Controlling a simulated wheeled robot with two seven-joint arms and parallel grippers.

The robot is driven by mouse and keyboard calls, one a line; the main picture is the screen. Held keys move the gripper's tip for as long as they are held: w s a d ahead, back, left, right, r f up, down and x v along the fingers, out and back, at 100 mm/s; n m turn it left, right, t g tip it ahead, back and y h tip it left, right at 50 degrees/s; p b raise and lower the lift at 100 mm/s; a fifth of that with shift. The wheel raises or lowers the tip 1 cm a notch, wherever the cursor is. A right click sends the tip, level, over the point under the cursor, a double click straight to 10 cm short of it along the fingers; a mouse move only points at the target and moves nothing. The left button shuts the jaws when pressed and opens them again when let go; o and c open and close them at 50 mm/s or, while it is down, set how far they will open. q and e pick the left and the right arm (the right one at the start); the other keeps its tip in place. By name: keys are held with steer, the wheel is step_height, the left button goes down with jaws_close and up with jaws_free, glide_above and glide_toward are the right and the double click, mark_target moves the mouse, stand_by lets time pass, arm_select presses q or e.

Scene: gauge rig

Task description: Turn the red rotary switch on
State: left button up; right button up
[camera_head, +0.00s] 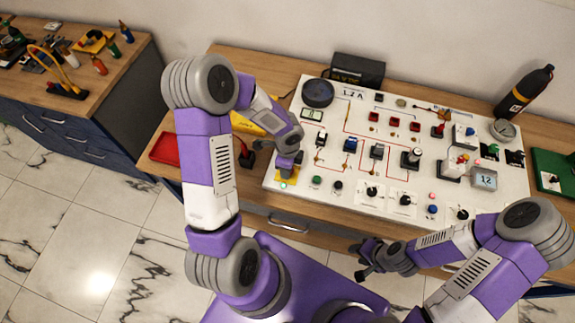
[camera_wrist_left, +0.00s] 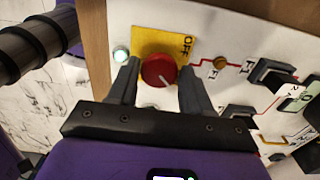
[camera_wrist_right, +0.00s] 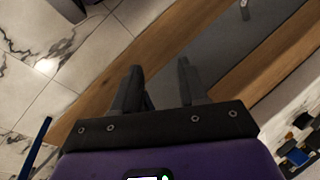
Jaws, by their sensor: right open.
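The red rotary switch (camera_wrist_left: 158,70) is a round red knob on a yellow plate (camera_wrist_left: 150,43) marked OFF, in the left wrist view. A short white mark shows on its face, pointing down and right in that picture. My left gripper (camera_wrist_left: 158,88) is open, with one finger on each side of the knob and a visible gap to each. In the head view my left gripper (camera_head: 287,166) is low over the panel's left front part and hides the knob. My right gripper (camera_head: 362,260) is open and empty, in front of the table; it also shows in the right wrist view (camera_wrist_right: 158,85).
The white panel (camera_head: 345,190) carries several switches, lamps and knobs. A lit green lamp (camera_wrist_left: 120,56) sits beside the yellow plate. A red tray (camera_head: 164,149) lies left of the panel, and a dark bottle (camera_head: 525,90) stands at the back right.

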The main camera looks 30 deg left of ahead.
arm_select(q)
steer(key=o, duration=0.3)
steer(key=shift+r, duration=0.1)
step_height(320, 180, up, 7)
steer(key=shift+r+p, duration=0.2)
steer(key=shift+p, duration=0.6)
